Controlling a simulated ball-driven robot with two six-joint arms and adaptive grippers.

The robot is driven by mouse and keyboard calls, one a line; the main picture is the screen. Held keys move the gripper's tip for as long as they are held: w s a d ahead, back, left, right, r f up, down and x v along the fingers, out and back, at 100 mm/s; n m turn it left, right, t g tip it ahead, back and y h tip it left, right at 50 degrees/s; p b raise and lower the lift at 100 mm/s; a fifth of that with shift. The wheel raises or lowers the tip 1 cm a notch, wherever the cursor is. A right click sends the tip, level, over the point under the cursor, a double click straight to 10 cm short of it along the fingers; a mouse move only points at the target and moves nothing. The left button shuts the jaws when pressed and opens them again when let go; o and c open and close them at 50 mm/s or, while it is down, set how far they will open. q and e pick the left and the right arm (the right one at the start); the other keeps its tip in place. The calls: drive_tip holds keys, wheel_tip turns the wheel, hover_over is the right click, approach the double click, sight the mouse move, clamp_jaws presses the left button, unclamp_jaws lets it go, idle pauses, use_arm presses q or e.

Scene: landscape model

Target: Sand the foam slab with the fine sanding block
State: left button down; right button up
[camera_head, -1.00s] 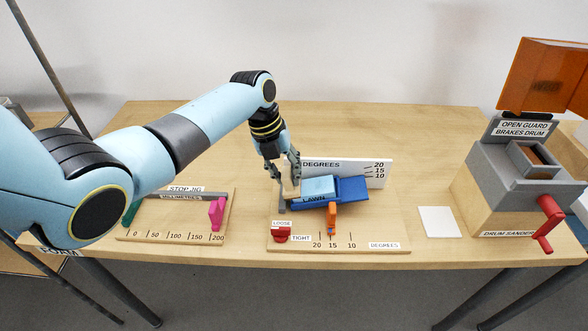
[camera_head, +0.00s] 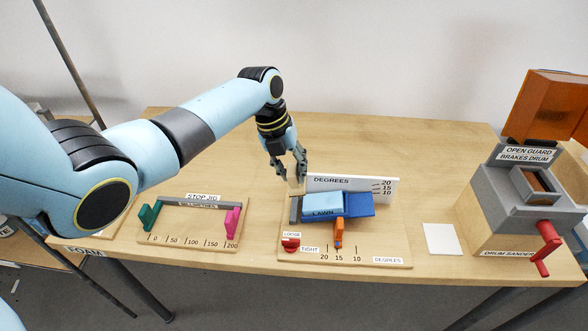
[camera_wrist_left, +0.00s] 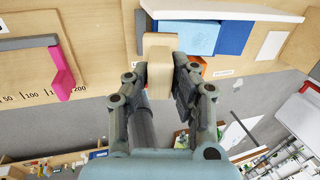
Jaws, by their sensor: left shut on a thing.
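The foam slab (camera_head: 322,204) is a light blue block lettered LAWN, lying on the darker blue plate (camera_head: 360,204) of the angle jig. It also shows in the wrist view (camera_wrist_left: 188,37). My left gripper (camera_head: 292,182) is behind the slab's left end, at the left edge of the DEGREES board. In the wrist view my left gripper (camera_wrist_left: 160,75) is shut on a tan block (camera_wrist_left: 159,52), seemingly the sanding block. The block's working face is hidden, and I cannot tell its grit. It appears apart from the slab. My right gripper is not in view.
The angle jig has a red LOOSE/TIGHT knob (camera_head: 290,243) and an orange pointer (camera_head: 338,234) near 15. The stop jig (camera_head: 190,240) stands left. A white pad (camera_head: 441,239) and the drum sander (camera_head: 520,215) stand right. The table behind is clear.

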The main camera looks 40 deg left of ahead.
use_arm(q)
drive_tip(key=shift+p+v, duration=0.8)
drive_tip(key=shift+v, duration=0.1)
drive_tip(key=shift+s+a+r, duration=0.1)
drive_tip(key=shift+r, duration=0.45)
